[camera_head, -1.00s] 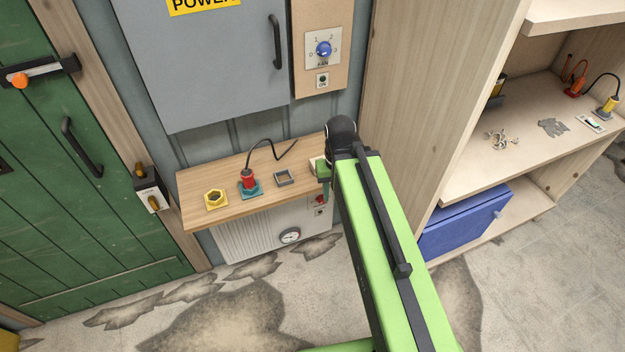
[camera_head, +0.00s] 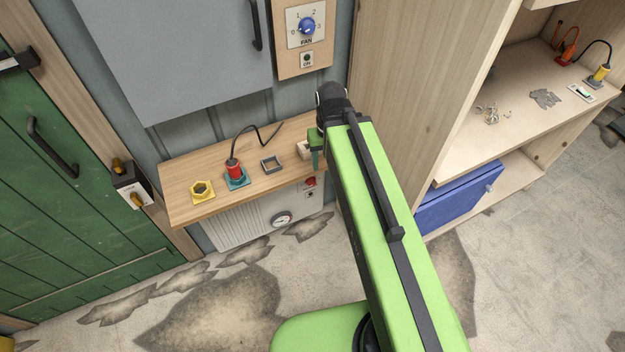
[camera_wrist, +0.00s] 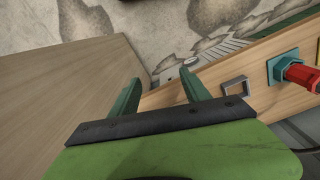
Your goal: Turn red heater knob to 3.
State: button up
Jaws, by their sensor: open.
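The red heater knob (camera_head: 310,182) is small in the head view, on the panel at the right end of the white heater (camera_head: 240,225), below the front edge of the wooden shelf. Its pointer position is too small to read. My gripper (camera_head: 316,160) is close to the knob in the picture, at the shelf's right end, partly hidden by my arm. In the wrist view my gripper (camera_wrist: 160,90) has its two green fingers apart with nothing between them. I cannot make out the knob in the wrist view.
The wooden shelf (camera_head: 200,207) overhangs the heater and holds a yellow hex part (camera_head: 202,190), a red plug (camera_head: 235,170) and a square grey frame (camera_head: 271,164). A tall wooden cabinet side (camera_head: 400,90) stands close on the right. The floor in front is open.

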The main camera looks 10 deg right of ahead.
aim_at(311, 181)
jog(key=z, duration=0.3)
jog(key=k, duration=2)
jog(key=u, duration=1.4)
jog(key=i, duration=1.7)
